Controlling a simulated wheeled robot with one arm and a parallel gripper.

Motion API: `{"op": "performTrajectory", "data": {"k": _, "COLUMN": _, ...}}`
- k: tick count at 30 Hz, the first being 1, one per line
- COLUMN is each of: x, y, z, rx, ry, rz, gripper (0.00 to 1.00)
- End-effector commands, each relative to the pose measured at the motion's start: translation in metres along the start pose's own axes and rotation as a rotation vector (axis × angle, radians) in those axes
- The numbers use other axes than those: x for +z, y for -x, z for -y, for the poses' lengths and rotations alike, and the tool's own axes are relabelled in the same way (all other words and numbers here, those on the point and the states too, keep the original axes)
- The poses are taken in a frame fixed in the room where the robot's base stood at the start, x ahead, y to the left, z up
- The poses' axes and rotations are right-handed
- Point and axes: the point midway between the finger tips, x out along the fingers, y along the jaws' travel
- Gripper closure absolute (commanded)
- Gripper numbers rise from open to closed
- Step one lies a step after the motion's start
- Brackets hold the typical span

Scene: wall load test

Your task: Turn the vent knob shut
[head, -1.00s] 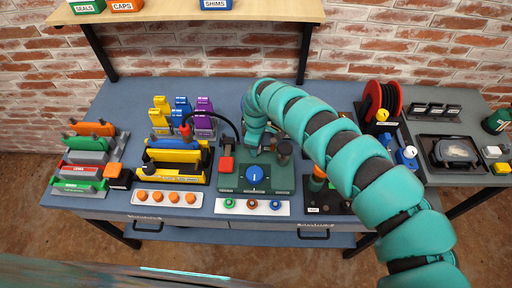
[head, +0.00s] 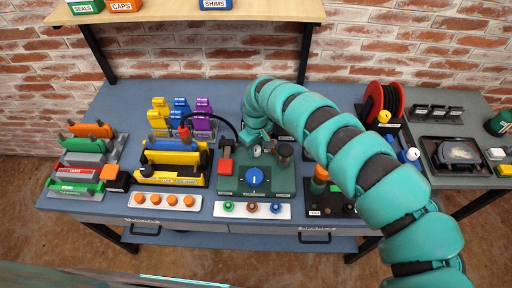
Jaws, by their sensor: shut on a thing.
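The dial's white pointer line is upright in the picture. My gripper (head: 261,149) points down at the rear of this block, behind the dial and apart from it. It is shut on a small part there, which I take to be the vent knob; the wrist and fingers hide most of it. A dark round-topped cylinder (head: 285,151) stands just right of my gripper.
Coloured buttons (head: 252,209) lie in front. A yellow holder (head: 172,175) stands further left. An orange-and-green piece (head: 319,181) stands to the right, under my arm.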

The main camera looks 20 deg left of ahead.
Motion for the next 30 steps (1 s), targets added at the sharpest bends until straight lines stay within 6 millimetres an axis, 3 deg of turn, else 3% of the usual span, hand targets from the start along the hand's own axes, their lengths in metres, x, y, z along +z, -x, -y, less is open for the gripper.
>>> {"op": "performTrajectory", "data": {"k": 10, "x": -0.001, "y": 0.001, "z": -0.001, "rx": 0.002, "ry": -0.004, "rz": -0.003, "gripper": 0.91}}
{"op": "performTrajectory", "data": {"k": 11, "x": -0.001, "y": 0.001, "z": -0.001, "rx": 0.002, "ry": -0.004, "rz": -0.003, "gripper": 0.66}}
{"op": "performTrajectory", "data": {"k": 14, "x": -0.001, "y": 0.001, "z": -0.001, "rx": 0.001, "ry": -0.003, "rz": -0.003, "gripper": 0.46}}
{"op": "performTrajectory", "data": {"k": 24, "x": -0.001, "y": 0.002, "z": -0.001, "rx": 0.001, "ry": -0.003, "rz": -0.002, "gripper": 0.46}}
{"op": "performTrajectory", "data": {"k": 30, "x": 0.0, "y": 0.018, "z": -0.002, "rx": 0.002, "ry": -0.002, "rz": -0.002, "gripper": 0.46}}
